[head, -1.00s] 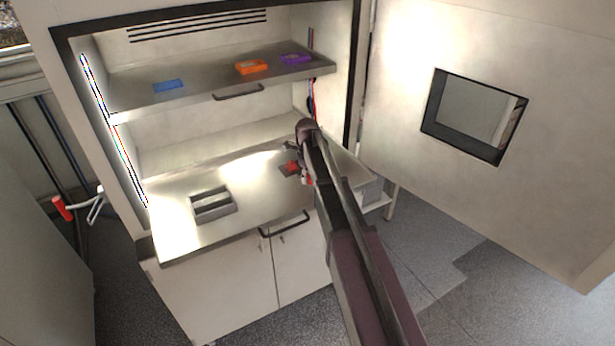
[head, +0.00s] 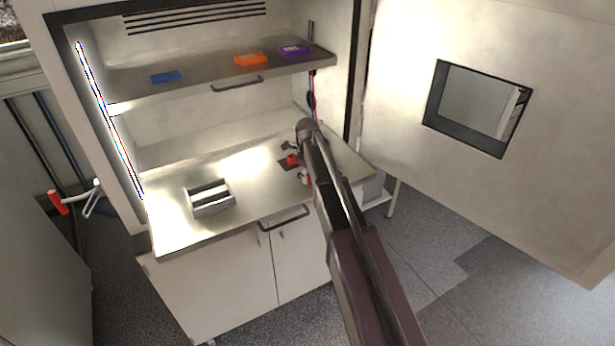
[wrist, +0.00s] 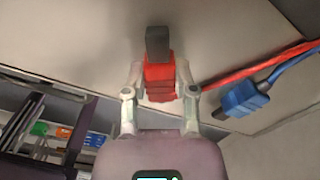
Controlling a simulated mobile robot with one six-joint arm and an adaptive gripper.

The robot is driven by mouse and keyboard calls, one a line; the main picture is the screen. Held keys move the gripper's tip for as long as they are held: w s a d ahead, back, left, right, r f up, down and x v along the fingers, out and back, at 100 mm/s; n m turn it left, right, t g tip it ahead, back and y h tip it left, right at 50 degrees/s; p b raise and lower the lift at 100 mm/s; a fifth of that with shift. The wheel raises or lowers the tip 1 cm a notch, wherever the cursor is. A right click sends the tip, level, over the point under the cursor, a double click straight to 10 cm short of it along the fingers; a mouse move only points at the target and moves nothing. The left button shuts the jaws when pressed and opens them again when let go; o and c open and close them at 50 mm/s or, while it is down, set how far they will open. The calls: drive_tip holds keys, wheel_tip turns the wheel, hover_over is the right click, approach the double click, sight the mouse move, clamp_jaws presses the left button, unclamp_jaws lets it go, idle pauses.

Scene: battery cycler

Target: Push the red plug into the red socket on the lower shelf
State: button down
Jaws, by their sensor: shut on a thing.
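In the wrist view my gripper (wrist: 160,72) is shut on the red plug (wrist: 159,88), one finger on each side. A dark grey block shows at the plug's far end; I cannot tell whether it belongs to the plug. In the head view a red socket (head: 292,160) on a dark base stands at the right of the lower shelf (head: 180,222). My gripper (head: 304,176) is just to the right of and in front of it, mostly hidden behind my arm. I cannot see the plug inside the socket.
A red cable (wrist: 255,70) and a blue plug (wrist: 240,98) are at the right in the wrist view. A metal holder (head: 210,197) stands on the lower shelf. The upper shelf (head: 200,88) carries blue, orange and purple items. The cabinet door (head: 400,60) stands open at right.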

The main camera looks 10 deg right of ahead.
drive_tip(key=shift+c, duration=1.7)
unclamp_jaws()
drive_tip(key=shift+r, duration=0.1)
wheel_tip(320, 180, up, 5)
drive_tip(key=p, duration=0.5)
drive_tip(key=shift+s+f+n, duration=0.25)
drive_tip(key=shift+f+n, duration=0.05)
drive_tip(key=shift+n, duration=0.1)
drive_tip(key=s+n, duration=0.1)
drive_tip(key=n, duration=0.2)
drive_tip(key=s+n, duration=0.2)
drive_tip(key=n, duration=0.1)
drive_tip(key=shift+s+d, duration=0.15)
drive_tip(key=shift+s, duration=0.05)
drive_tip(key=s+n, duration=0.1)
drive_tip(key=n, duration=0.1)
drive_tip(key=s+n, duration=0.1)
drive_tip(key=shift+d+n, duration=0.1)
drive_tip(key=shift+n, duration=0.3)
drive_tip(key=s+n, duration=1)
drive_tip(key=n, duration=0.9)
drive_tip(key=shift+s+d, duration=0.15)
drive_tip(key=shift+d, duration=0.15)
